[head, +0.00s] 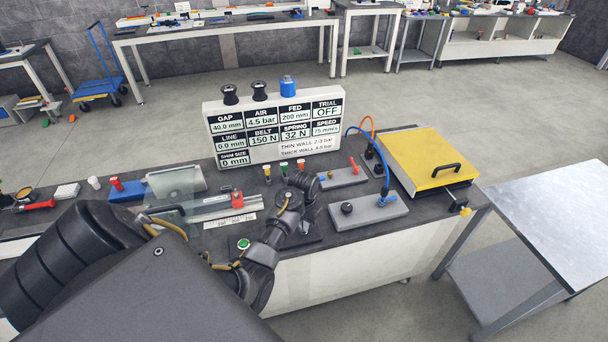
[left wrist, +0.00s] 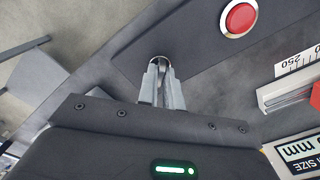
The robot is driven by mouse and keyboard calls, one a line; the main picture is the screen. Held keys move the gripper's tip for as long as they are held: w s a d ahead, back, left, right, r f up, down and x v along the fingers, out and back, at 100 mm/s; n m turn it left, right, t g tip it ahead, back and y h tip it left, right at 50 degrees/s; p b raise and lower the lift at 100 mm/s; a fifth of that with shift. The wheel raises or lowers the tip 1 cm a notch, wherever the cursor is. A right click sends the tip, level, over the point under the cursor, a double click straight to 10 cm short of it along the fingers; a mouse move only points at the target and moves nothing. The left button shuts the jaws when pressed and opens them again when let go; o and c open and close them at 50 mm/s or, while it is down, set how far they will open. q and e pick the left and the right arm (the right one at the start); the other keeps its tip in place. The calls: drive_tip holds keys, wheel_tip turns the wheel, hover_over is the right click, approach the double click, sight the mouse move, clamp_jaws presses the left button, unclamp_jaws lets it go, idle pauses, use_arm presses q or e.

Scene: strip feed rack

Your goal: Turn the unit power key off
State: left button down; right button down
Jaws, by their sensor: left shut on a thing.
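My left gripper (left wrist: 162,80) is shut on the unit power key (left wrist: 160,61), a small piece with a rounded metallic end between the fingertips. The key stands at the edge region of a dark panel that also carries a red round button (left wrist: 239,18). The key's turn position cannot be read. In the head view the left gripper (head: 304,226) is low over the front of the bench, and my own wrist hides the key there. My right gripper is not in view.
Behind, a white display board (head: 275,160) reads TRIAL OFF. A green button (head: 243,244) is left of my wrist. A grey block with a black knob and blue hose (head: 380,211) and a yellow-lidded box (head: 428,158) are to the right. A red block (head: 237,199) sits on the rail.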

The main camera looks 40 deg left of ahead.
use_arm(q)
drive_tip(key=m, duration=0.5)
drive_tip(key=shift+m, duration=1.7)
drive_tip(key=c, duration=1.6)
unclamp_jaws()
drive_tip(key=shift+o, duration=0.2)
drive_tip(key=shift+r, duration=0.1)
